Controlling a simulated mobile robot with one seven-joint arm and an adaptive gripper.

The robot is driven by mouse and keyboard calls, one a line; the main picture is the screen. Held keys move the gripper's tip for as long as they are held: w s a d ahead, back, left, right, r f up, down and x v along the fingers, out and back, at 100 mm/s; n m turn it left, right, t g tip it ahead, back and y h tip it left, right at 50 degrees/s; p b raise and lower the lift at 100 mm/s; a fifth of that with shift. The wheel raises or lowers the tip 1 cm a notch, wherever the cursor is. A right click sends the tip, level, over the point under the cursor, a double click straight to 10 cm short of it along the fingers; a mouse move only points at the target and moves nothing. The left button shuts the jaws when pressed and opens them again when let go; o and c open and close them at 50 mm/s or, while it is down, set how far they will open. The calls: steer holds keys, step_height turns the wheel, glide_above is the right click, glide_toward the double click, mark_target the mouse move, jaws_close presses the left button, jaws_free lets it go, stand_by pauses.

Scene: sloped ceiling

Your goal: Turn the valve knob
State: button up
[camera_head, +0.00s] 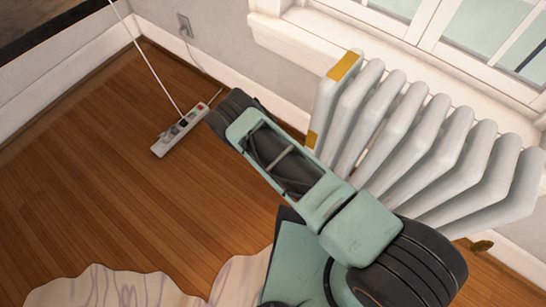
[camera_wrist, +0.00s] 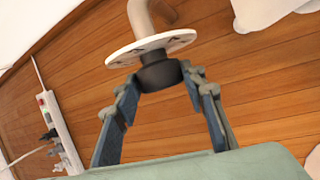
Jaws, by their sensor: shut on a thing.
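The valve knob (camera_wrist: 160,76) is a short dark cylinder in the wrist view, beneath a pale round disc (camera_wrist: 150,48) on a bent beige pipe (camera_wrist: 141,18). My gripper (camera_wrist: 160,82) has one finger on each side of the knob, shut on it, with the tips close to its lower part. The head view shows my green and dark arm in front of the radiator's left end. There the knob and my fingers are hidden behind the arm.
A white ribbed radiator (camera_head: 408,135) stands under the window to the right of my arm. A power strip (camera_head: 180,128) with a cord lies on the wooden floor (camera_head: 95,170) to the left. A pale wavy-edged rug (camera_head: 110,288) lies at the bottom.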

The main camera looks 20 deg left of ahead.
steer(key=shift+w+d+y, duration=0.1)
steer(key=shift+d+y, duration=0.05)
steer(key=shift+y, duration=0.15)
steer(key=o, duration=1.2)
steer(key=shift+c, duration=0.2)
steer(key=v, duration=1.2)
